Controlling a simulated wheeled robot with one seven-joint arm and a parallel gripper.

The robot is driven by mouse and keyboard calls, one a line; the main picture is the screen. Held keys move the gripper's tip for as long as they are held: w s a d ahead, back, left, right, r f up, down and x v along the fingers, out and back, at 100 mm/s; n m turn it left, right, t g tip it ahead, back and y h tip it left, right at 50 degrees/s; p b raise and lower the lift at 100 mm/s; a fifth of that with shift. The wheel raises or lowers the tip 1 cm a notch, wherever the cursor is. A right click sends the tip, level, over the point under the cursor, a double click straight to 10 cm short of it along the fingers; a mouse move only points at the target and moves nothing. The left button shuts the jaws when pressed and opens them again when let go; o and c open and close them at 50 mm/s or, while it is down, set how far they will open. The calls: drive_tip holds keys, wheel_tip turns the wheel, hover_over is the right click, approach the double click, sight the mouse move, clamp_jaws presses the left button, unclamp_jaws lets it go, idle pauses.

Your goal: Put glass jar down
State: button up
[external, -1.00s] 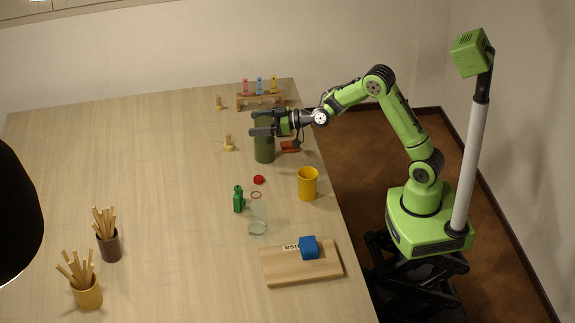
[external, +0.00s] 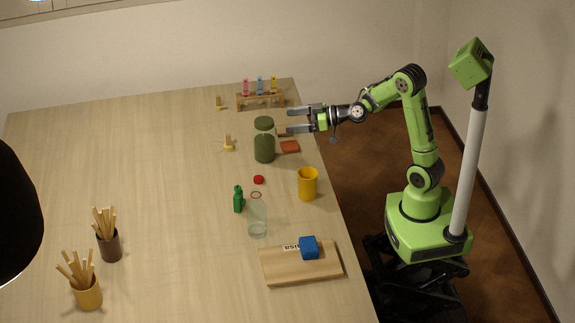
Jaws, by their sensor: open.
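A dark green glass jar (external: 264,140) with a green lid stands upright on the table, near its right edge and in front of the test tube rack. My gripper (external: 289,120) is open and empty. It is to the right of the jar's upper part, fingers pointing left, and appears apart from it. Another clear glass vessel (external: 257,216), a bottle or jar, stands upright further forward on the table.
A rack with coloured tubes (external: 260,101) stands behind the jar. A red-orange block (external: 290,147) lies right of it. A yellow cup (external: 307,184), green bottle (external: 239,199), red cap (external: 258,180) and wooden board (external: 285,269) are nearer. The table's left-middle is clear.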

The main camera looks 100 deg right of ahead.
drive_tip(key=s+a+f+n+g+y, duration=0.1)
drive_tip(key=s+a+n+g+y, duration=0.1)
drive_tip(key=a, duration=0.7)
drive_tip(key=s+a+n+g+y, duration=0.2)
drive_tip(key=s+a+y, duration=0.1)
drive_tip(key=a, duration=0.6)
drive_tip(key=s+a+f+m+g+h, duration=0.1)
drive_tip(key=s+a+g, duration=0.15)
drive_tip(key=s, duration=0.65)
drive_tip(key=s+a+f+m+g+h, duration=0.15)
drive_tip(key=s+g, duration=0.25)
drive_tip(key=s, duration=0.5)
wheel_tip(320, 180, up, 8)
drive_tip(key=p, duration=0.8)
drive_tip(key=shift+d+r+n+y, duration=0.15)
drive_tip(key=shift+n+y, duration=0.2)
drive_tip(key=shift+y, duration=0.1)
drive_tip(key=shift+t, duration=0.25)
